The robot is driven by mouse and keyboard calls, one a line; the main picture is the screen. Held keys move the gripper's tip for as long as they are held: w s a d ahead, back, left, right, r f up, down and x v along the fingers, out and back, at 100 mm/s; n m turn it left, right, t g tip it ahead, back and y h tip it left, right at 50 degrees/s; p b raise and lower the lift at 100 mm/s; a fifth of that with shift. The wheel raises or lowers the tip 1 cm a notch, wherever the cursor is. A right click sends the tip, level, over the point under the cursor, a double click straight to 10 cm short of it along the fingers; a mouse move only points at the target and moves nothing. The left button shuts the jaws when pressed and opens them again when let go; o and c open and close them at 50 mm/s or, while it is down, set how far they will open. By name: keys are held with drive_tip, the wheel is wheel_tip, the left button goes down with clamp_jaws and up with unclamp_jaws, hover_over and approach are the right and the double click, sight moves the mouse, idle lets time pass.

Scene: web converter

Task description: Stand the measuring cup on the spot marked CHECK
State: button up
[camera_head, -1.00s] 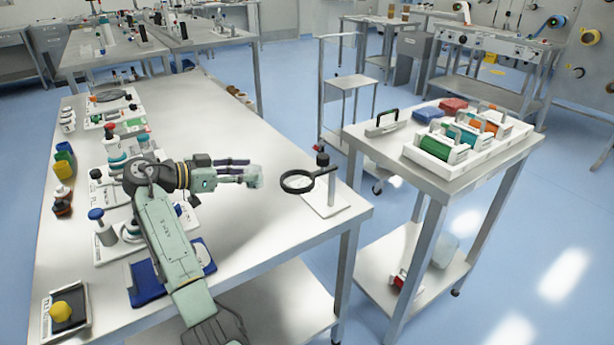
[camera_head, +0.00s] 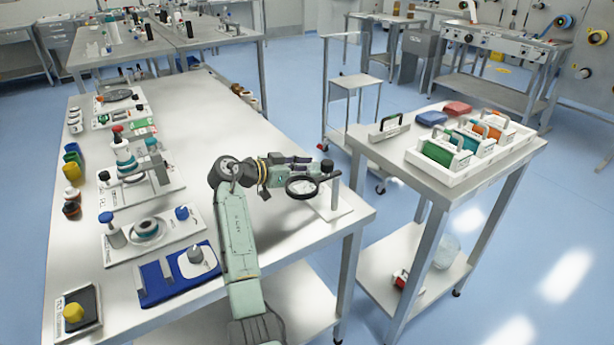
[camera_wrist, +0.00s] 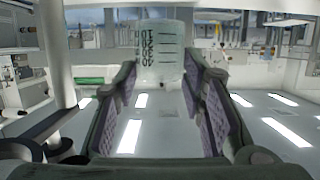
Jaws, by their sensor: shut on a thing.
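In the head view my gripper (camera_head: 298,163) reaches right over the long table, beside and partly behind the magnifier. The cup cannot be made out there. I cannot read a CHECK mark in either view.
The magnifier stand (camera_head: 332,213) is at the long table's right end, its ring (camera_head: 302,188) close to my gripper. Past a gap, a side table (camera_head: 385,160) carries a handled block (camera_head: 390,129) and a white tray (camera_head: 463,180) of coloured items.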

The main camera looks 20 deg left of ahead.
drive_tip(key=shift+f, duration=1.5)
drive_tip(key=o, duration=1.1)
drive_tip(key=shift+r, duration=0.1)
